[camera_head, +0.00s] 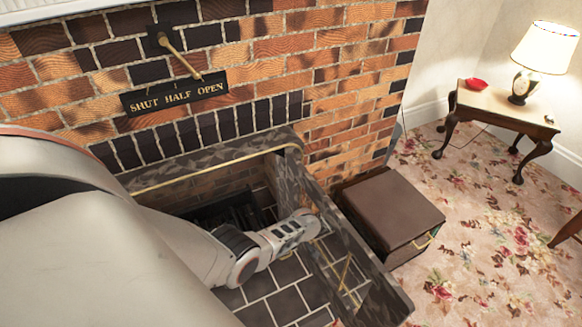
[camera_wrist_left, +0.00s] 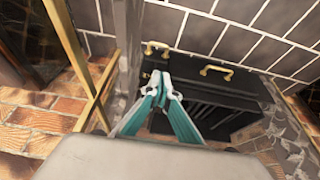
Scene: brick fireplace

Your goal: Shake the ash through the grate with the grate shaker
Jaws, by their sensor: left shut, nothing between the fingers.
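The black grate (camera_head: 225,212) sits low in the fireplace, partly hidden by my left arm. In the left wrist view, a black grate or ash box front (camera_wrist_left: 235,95) shows dark slots, a brass bar handle (camera_wrist_left: 216,71) and a small brass fitting (camera_wrist_left: 155,49). I cannot tell which part is the grate shaker. My left gripper (camera_wrist_left: 162,88) has teal fingers with pale tips. It is shut and empty in front of the slotted black front, below the small brass fitting in the picture. The head view does not show its fingers clearly. My right gripper is in neither view.
A patterned stone fender (camera_head: 350,245) and brass rails (camera_head: 345,270) stand close to my left arm. A brown box (camera_head: 392,212) stands to their right. A brass lever (camera_head: 180,55) hangs above the sign (camera_head: 175,94). Dark tiles (camera_head: 285,300) form the hearth.

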